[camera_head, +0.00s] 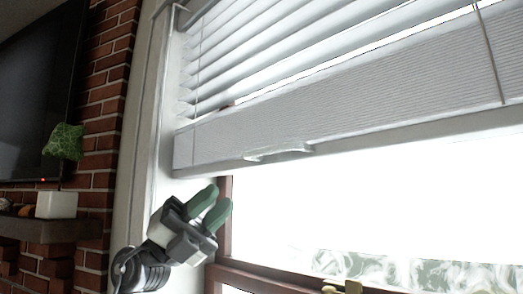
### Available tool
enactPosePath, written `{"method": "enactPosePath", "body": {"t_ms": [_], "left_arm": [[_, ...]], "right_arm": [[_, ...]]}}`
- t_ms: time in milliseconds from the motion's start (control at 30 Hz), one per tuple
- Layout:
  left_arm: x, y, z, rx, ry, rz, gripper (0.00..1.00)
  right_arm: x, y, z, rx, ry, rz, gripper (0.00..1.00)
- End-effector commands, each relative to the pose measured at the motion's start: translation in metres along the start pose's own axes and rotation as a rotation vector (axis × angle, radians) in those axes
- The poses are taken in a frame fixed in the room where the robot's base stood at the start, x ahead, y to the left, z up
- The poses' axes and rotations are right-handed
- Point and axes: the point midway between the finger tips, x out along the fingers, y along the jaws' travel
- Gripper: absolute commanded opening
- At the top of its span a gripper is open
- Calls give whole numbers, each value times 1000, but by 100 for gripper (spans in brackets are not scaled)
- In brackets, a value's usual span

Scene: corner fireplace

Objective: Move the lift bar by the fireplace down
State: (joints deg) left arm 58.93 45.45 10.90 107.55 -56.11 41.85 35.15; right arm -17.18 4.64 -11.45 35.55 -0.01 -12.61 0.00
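The lift bar (350,141) is the pale bottom rail of a white window blind (330,92). It runs across the upper part of the window and has a small handle (279,152) on its lower edge. My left gripper (217,204) is below the bar and left of the handle, apart from both in the picture. Its two green-padded fingers point up and right, spread with a gap between them, and hold nothing. My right gripper is not in view.
A brick fireplace wall (97,123) with a dark screen (40,82) is at the left. A plant in a white pot (57,204) stands on the mantel (50,230). Brown window frame bars (290,280) lie below the blind. The bright window area below the bar is clear.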

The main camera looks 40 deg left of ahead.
Motion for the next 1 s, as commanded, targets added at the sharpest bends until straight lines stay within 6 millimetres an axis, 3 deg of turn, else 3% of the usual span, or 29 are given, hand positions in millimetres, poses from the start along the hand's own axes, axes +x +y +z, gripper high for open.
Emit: {"method": "enactPosePath", "body": {"t_ms": [33,200,700,1000], "left_arm": [[0,-11,2,34,21,21,23],[4,-22,3,70,51,61,23],[89,-19,0,69,53,57,23],[108,-14,-3,69,51,59,23]], "right_arm": [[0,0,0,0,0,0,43],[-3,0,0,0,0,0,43],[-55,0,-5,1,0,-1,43],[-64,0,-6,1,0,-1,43]]}}
